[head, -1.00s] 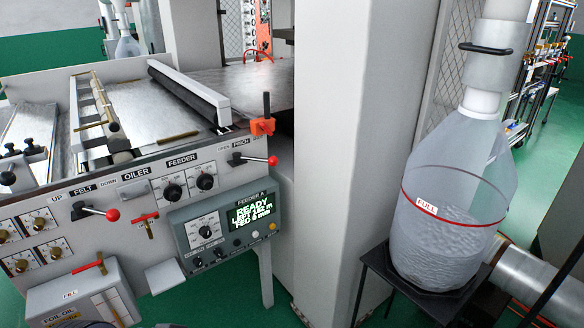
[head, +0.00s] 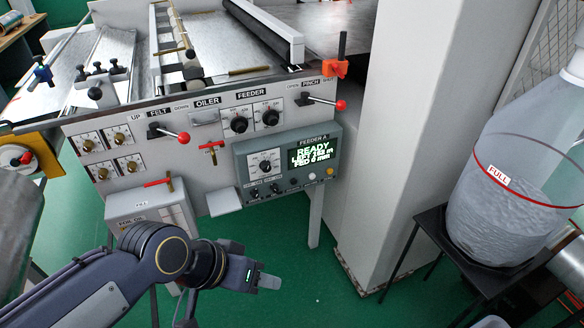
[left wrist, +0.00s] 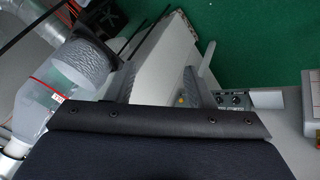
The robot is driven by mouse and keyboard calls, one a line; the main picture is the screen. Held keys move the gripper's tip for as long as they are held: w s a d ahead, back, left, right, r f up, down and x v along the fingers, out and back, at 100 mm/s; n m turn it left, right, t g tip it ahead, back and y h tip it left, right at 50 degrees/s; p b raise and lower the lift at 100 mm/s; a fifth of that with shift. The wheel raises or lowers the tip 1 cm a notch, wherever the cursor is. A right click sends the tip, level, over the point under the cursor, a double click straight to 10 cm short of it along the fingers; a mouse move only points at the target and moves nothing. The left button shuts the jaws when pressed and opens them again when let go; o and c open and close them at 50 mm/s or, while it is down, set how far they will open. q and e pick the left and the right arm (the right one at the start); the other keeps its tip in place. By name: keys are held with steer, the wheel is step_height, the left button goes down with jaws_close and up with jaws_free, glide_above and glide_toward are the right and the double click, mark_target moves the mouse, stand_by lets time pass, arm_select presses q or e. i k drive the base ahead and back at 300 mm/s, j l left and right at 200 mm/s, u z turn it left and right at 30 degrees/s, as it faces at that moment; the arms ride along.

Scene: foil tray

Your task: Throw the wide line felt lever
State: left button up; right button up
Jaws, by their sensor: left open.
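The felt lever (head: 170,133) is a short metal rod with a red ball on a black pivot, on the pale machine front under the FELT label. UP is printed left of the label and DOWN right of it. The rod points right and slightly down, to the DOWN side. My left gripper (head: 268,281) is open and empty in the head view, low and to the right of the lever, below the feeder display and apart from the panel. In the left wrist view its fingers (left wrist: 158,84) stand apart; the lever is not seen there. My right gripper is not in view.
A similar red-ball pinch lever (head: 325,102) sits right of the felt lever. Small red-handled valves (head: 211,147) and the feeder display box (head: 290,165) are close by. The foil oil box (head: 140,207) juts out below. A clear bag (head: 520,180) stands on a black stand at right.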

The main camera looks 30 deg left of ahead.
mark_target(184, 137)
steer(key=k+l+u, duration=0.1)
steer(key=u, duration=1.55)
steer(key=i+l+z, duration=0.2)
steer(key=i+l, duration=0.2)
steer(key=i+l+z, duration=0.25)
steer(key=i, duration=0.2)
